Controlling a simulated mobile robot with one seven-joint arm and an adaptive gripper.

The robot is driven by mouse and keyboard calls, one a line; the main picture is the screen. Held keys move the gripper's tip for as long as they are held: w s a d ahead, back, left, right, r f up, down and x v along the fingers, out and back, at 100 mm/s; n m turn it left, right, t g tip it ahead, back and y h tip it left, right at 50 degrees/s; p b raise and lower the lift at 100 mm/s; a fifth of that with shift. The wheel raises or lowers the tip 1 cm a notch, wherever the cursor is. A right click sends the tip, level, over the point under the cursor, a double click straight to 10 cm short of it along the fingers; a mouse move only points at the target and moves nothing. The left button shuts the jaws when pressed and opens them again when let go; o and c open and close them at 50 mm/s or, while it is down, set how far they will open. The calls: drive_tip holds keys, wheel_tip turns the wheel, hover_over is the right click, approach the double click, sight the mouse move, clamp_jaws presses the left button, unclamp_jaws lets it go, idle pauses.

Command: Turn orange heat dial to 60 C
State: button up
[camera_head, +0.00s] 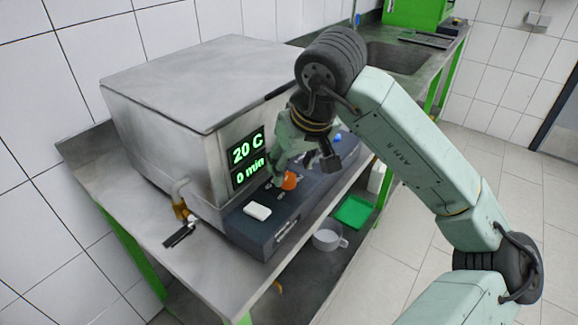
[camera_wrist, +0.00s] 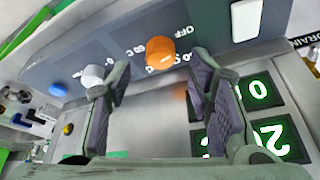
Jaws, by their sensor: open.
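The orange heat dial (camera_head: 289,180) sits on the dark control panel (camera_head: 262,228) at the front of the steel machine. It also shows in the wrist view (camera_wrist: 160,52), ahead of and between my two fingers. My gripper (camera_wrist: 158,95) is open, with nothing between its pads; a gap seems to remain between fingertips and dial. In the head view my gripper (camera_head: 300,165) is over the panel, close to the dial, and partly hides the area behind it. The display (camera_head: 248,158) reads 20 C and 0 min. The dial's scale is only partly legible in the wrist view.
A white switch (camera_head: 257,211) is on the panel left of the dial. A white knob (camera_wrist: 92,76) and a blue knob (camera_wrist: 57,90) are on the dial's other side. A tap (camera_head: 182,205) juts from the machine's side. A green tray (camera_head: 353,212) and white mug (camera_head: 328,237) are below.

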sight(288, 176)
drive_tip(key=shift+p+x, duration=0.3)
drive_tip(key=shift+x, duration=1.45)
drive_tip(key=shift+c, duration=0.6)
clamp_jaws()
